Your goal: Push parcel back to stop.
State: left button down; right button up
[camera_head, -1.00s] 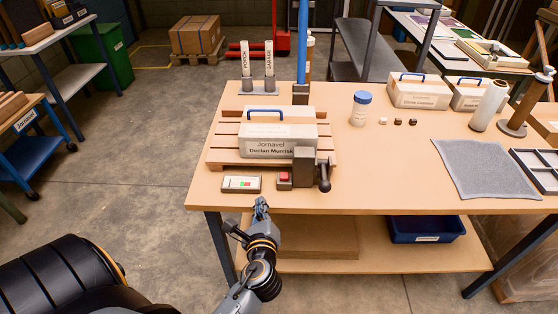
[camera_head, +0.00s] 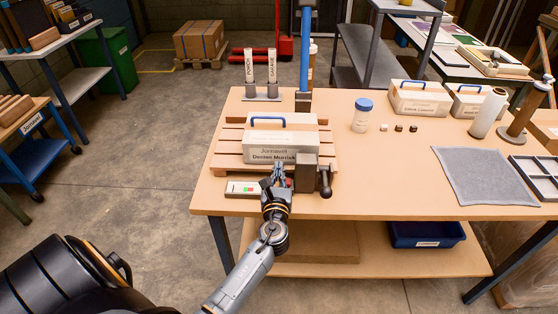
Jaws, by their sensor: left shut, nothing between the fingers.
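The parcel is a white box (camera_head: 283,141) with a blue handle and a label on its front. It sits on a slatted wooden pallet (camera_head: 228,147) on the workbench. My left gripper (camera_head: 278,167) is shut and empty, with its tips at the lower front face of the box. I cannot tell whether they touch it. The gripper partly covers the box's lower front edge. No stop can be made out clearly behind the box. My right gripper is not in view.
A grey clamp block (camera_head: 307,173) with a dark lever stands just right of my left gripper. A small panel (camera_head: 243,188) lies to its left. A blue post (camera_head: 305,50) and two labelled tubes (camera_head: 261,75) stand behind the pallet. A white jar (camera_head: 362,115) stands to the right.

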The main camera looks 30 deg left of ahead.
aim_at(279, 156)
pick_arm(q)
jog(key=x, duration=0.3)
jog(key=shift+w+a, duration=0.1)
jog(key=shift+x, duration=1.25)
jog(key=shift+w, duration=0.1)
